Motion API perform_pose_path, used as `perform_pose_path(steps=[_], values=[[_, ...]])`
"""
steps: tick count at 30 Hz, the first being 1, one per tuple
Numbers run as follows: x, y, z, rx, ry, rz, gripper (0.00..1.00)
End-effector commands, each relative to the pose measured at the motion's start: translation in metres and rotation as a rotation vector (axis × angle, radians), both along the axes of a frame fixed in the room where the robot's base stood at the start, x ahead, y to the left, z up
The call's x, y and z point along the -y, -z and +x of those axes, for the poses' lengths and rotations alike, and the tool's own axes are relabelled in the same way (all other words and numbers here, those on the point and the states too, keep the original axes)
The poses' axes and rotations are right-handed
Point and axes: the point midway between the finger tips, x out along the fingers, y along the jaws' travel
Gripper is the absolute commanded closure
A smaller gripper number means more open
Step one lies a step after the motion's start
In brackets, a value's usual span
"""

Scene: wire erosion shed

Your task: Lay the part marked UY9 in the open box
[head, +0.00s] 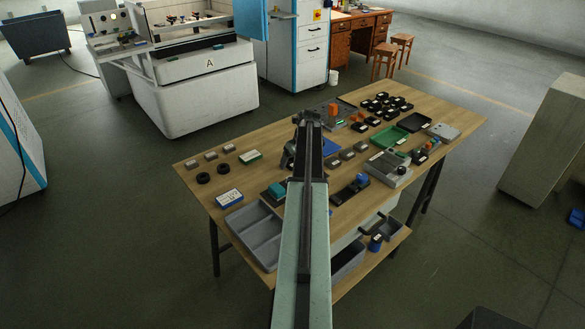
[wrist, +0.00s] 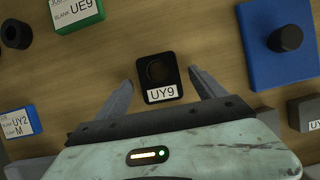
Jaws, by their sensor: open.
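The part marked UY9 (wrist: 160,74) is a small black block with a round hole and a white label, lying on the wooden table in the wrist view. My gripper (wrist: 161,80) is open, with one finger on each side of the part and a gap to each. In the head view my gripper (head: 307,117) is over the table's middle, and my arm hides the part.
In the wrist view, a green UE9 box (wrist: 80,14), a blue-and-white UY2 box (wrist: 20,123), a blue plate (wrist: 258,70) with a black knob and a grey block (wrist: 306,114) lie around. A grey divided tray (head: 252,234) is at the table's front left.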

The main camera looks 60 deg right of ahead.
Motion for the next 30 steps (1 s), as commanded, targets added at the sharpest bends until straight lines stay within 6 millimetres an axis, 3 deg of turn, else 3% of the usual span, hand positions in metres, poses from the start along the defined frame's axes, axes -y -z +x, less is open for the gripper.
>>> perform_pose_path(steps=[2,10,22,30], values=[[0.0,-0.001,0.0,0.0,0.0,0.0,0.23],[0.0,-0.001,0.0,0.0,0.0,0.0,0.98],[0.0,-0.006,-0.001,0.001,0.001,0.0,1.0],[0.001,-0.037,-0.001,0.001,0.001,0.0,1.0]])
